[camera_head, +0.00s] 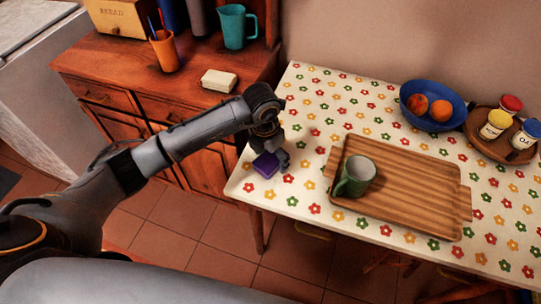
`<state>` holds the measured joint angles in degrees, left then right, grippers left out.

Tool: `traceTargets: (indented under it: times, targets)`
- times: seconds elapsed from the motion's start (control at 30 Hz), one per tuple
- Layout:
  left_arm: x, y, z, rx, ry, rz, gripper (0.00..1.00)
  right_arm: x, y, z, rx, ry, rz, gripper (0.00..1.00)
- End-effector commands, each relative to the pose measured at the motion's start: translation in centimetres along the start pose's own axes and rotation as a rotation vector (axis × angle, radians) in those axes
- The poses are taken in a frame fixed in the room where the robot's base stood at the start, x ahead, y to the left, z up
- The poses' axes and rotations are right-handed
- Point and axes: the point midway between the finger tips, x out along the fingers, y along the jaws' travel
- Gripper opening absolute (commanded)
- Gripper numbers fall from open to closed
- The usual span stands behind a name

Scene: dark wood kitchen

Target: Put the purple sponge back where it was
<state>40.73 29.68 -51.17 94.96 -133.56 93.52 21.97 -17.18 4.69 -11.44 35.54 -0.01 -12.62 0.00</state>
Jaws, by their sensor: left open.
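The purple sponge (265,165) lies on the flowered tablecloth near the table's left front corner. My left gripper (270,157) is right at the sponge, with its fingers pointing down around it. The jaws are open. The gripper partly covers the sponge, and I cannot tell whether a finger touches it. My right gripper is not in view.
A wooden tray (415,205) with a green mug (355,176) stands right of the sponge. A blue bowl (427,117) of fruit and a round tray (480,148) of jars are at the back. The cabinet (130,75) holds a pale block (218,80), an orange cup (165,52) and a teal pitcher (234,28).

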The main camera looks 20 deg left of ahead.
Motion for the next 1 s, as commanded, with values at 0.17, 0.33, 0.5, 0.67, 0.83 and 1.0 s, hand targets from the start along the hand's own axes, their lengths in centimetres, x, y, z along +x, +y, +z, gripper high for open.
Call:
traceTargets:
  times: [0.17, 0.33, 0.5, 0.67, 0.83, 1.0]
  targets:
    - [-2.1, 0.1, 0.2, 0.002, -0.006, 0.001, 0.78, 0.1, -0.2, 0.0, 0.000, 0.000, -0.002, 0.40]
    - [-5.8, 0.1, 0.2, 0.002, -0.006, 0.002, 0.78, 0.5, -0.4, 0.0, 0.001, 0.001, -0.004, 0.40]
    - [-9.3, 0.1, 0.1, 0.001, -0.006, 0.002, 0.78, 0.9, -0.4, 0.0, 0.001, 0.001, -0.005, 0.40]
    - [-11.4, 0.0, 0.1, 0.000, -0.002, 0.000, 0.78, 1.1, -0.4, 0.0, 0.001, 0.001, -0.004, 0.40]
    - [-12.2, 0.0, 0.1, 0.000, -0.001, 0.000, 0.78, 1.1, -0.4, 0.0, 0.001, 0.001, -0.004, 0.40]
    - [-12.2, 0.0, 0.0, 0.000, 0.000, 0.000, 0.78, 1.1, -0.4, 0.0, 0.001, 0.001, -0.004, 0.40]
